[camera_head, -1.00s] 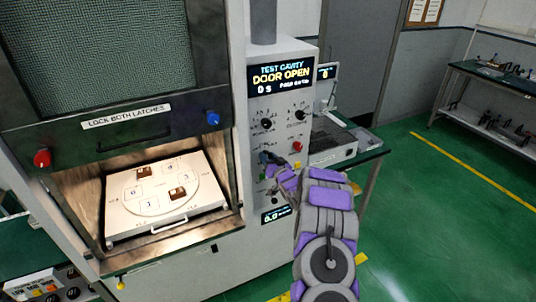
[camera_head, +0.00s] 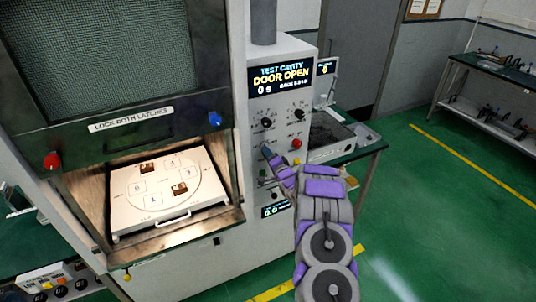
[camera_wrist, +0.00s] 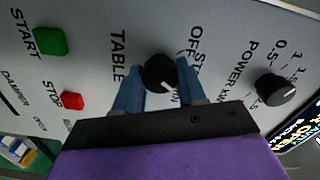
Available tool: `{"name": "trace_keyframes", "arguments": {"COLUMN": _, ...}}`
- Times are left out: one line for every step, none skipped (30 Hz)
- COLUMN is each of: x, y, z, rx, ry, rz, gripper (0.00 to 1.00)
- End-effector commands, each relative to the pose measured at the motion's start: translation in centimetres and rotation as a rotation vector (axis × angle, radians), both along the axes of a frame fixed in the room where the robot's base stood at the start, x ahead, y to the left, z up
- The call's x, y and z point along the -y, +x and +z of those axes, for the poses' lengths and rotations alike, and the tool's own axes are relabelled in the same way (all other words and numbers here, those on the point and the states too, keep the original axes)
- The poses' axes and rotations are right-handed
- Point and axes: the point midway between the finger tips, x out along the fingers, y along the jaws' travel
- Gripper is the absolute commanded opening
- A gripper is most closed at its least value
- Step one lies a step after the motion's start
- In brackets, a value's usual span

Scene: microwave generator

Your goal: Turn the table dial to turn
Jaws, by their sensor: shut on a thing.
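The table dial (camera_wrist: 158,73) is a round black knob with a white pointer mark, beside the word TABLE in the wrist view. My gripper (camera_wrist: 160,82) has its two blue fingers on either side of the knob and is shut on it. The pointer slants toward the lower right in that view. The position labels around the dial are partly covered by a finger, so I cannot tell which one it points to. In the head view my gripper (camera_head: 268,153) reaches the lower left of the control panel (camera_head: 281,128), and the dial is hidden there.
A green START button (camera_wrist: 51,41), a red STOP button (camera_wrist: 72,101) and a power knob (camera_wrist: 275,86) lie near the dial. The display (camera_head: 280,76) reads DOOR OPEN. Left of the panel is the open cavity with a lit tray (camera_head: 125,220). A side bench stands right.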

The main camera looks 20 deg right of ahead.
Motion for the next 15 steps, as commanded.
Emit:
{"name": "trace_keyframes", "arguments": {"x": 0.16, "y": -0.13, "z": -0.28, "rx": -0.008, "ry": 0.033, "rz": -0.004, "gripper": 0.1}}
{"name": "trace_keyframes", "arguments": {"x": 0.16, "y": -0.13, "z": -0.31, "rx": -0.009, "ry": 0.052, "rz": -0.004, "gripper": 0.1}}
{"name": "trace_keyframes", "arguments": {"x": 0.15, "y": -0.14, "z": -0.34, "rx": -0.01, "ry": 0.074, "rz": -0.004, "gripper": 0.1}}
{"name": "trace_keyframes", "arguments": {"x": 0.16, "y": -0.13, "z": -0.36, "rx": -0.01, "ry": 0.09, "rz": -0.004, "gripper": 0.1}}
{"name": "trace_keyframes", "arguments": {"x": 0.15, "y": -0.14, "z": -0.38, "rx": -0.012, "ry": 0.104, "rz": -0.004, "gripper": 0.1}}
{"name": "trace_keyframes", "arguments": {"x": 0.15, "y": -0.14, "z": -0.4, "rx": -0.012, "ry": 0.122, "rz": -0.004, "gripper": 0.1}}
{"name": "trace_keyframes", "arguments": {"x": 0.15, "y": -0.14, "z": -0.41, "rx": -0.013, "ry": 0.134, "rz": -0.004, "gripper": 0.1}}
{"name": "trace_keyframes", "arguments": {"x": 0.15, "y": -0.14, "z": -0.44, "rx": -0.013, "ry": 0.146, "rz": -0.004, "gripper": 0.1}}
{"name": "trace_keyframes", "arguments": {"x": 0.15, "y": -0.15, "z": -0.47, "rx": -0.014, "ry": 0.158, "rz": -0.004, "gripper": 0.1}}
{"name": "trace_keyframes", "arguments": {"x": 0.15, "y": -0.15, "z": -0.48, "rx": -0.015, "ry": 0.168, "rz": -0.004, "gripper": 0.1}}
{"name": "trace_keyframes", "arguments": {"x": 0.15, "y": -0.15, "z": -0.5, "rx": -0.015, "ry": 0.176, "rz": -0.004, "gripper": 0.1}}
{"name": "trace_keyframes", "arguments": {"x": 0.16, "y": -0.15, "z": -0.51, "rx": -0.015, "ry": 0.183, "rz": -0.004, "gripper": 0.1}}
{"name": "trace_keyframes", "arguments": {"x": 0.15, "y": -0.15, "z": -0.52, "rx": -0.016, "ry": 0.189, "rz": -0.004, "gripper": 0.1}}
{"name": "trace_keyframes", "arguments": {"x": 0.15, "y": -0.16, "z": -0.53, "rx": -0.016, "ry": 0.194, "rz": -0.004, "gripper": 0.1}}
{"name": "trace_keyframes", "arguments": {"x": 0.15, "y": -0.16, "z": -0.55, "rx": -0.016, "ry": 0.199, "rz": -0.004, "gripper": 0.1}}
